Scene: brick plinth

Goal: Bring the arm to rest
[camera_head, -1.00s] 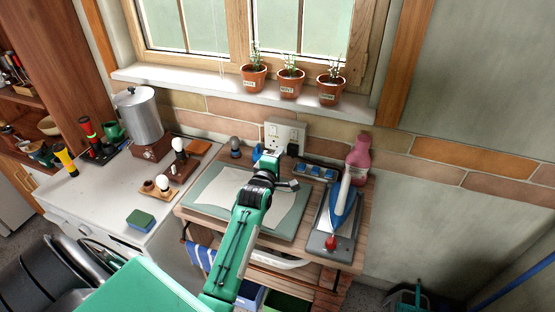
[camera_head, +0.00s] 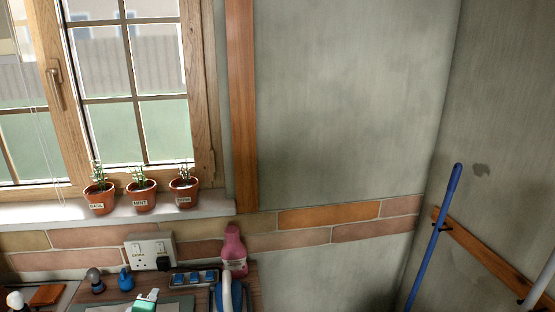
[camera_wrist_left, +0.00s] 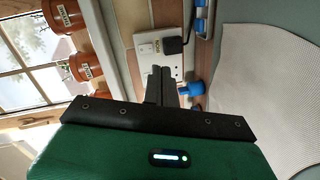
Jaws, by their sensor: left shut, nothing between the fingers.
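My left gripper (camera_head: 147,298) shows only in part at the bottom edge of the head view, over the worktop. In the left wrist view its two dark fingers (camera_wrist_left: 160,84) are together with nothing between them. They point towards the wall socket (camera_wrist_left: 158,45). A small blue object (camera_wrist_left: 193,89) stands to the right of the fingertips, apart from them; it also shows in the head view (camera_head: 126,280). Most of my left arm is out of the head view. My right gripper is in neither current view.
Three potted herbs (camera_head: 141,196) stand on the window sill (camera_head: 60,214). A pink bottle (camera_head: 234,250) and a blue iron (camera_head: 228,294) are right of my gripper. A padded board (camera_wrist_left: 265,60) lies at right in the wrist view. A blue pole (camera_head: 434,235) leans at the right wall.

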